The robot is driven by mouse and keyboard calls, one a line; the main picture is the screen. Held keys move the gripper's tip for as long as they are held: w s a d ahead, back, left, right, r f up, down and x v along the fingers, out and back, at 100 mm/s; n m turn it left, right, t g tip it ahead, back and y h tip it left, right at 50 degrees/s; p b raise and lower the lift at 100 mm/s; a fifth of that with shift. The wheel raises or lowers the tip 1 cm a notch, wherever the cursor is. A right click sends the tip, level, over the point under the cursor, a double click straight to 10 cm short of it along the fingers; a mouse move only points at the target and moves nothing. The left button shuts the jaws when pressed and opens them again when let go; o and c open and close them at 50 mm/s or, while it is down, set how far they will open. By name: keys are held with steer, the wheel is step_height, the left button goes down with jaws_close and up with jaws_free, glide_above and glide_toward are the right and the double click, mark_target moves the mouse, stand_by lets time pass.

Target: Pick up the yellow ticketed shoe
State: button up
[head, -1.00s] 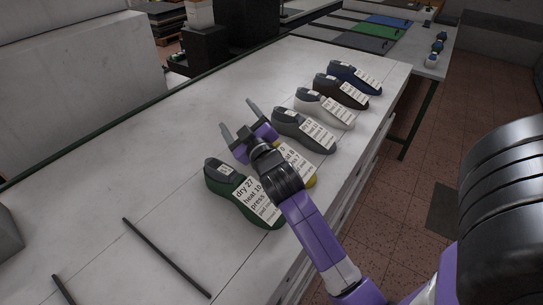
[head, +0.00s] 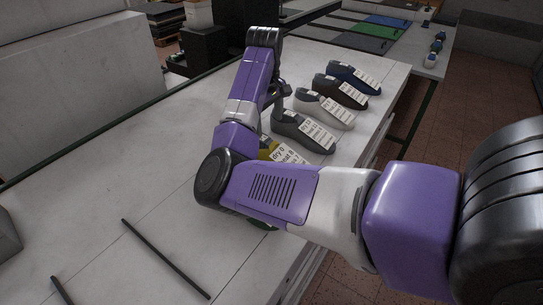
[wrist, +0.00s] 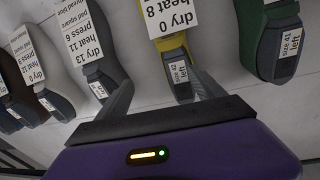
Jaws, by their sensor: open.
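The yellow shoe (head: 265,145) stands on the pale table in the head view, partly hidden by my arm; its white ticket reads "dry 0". In the wrist view the yellow shoe (wrist: 168,45) is at top centre, its grey heel end with a "42 left" label pointing at my gripper. My gripper (wrist: 160,80) is open and empty, one finger on each side of the heel end in the picture. I cannot tell how high the fingers are above it.
A dark grey ticketed shoe (wrist: 100,72) is left of the yellow one in the wrist view, and a green shoe (wrist: 268,40) is right. White (head: 318,108), brown (head: 338,92) and blue (head: 350,75) shoes continue the row. A dark rod (head: 165,257) lies on the table.

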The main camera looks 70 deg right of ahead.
mark_target(265, 138)
steer(key=shift+s+a+f+n+y, duration=0.1)
steer(key=shift+a+n+y, duration=0.4)
steer(key=shift+a, duration=0.7)
steer(key=shift+a+f, duration=0.15)
steer(key=shift+f, duration=0.2)
steer(key=shift+w+f+p, duration=0.2)
steer(key=shift+f+p, duration=0.5)
steer(key=shift+f, duration=2.75)
jaws_close()
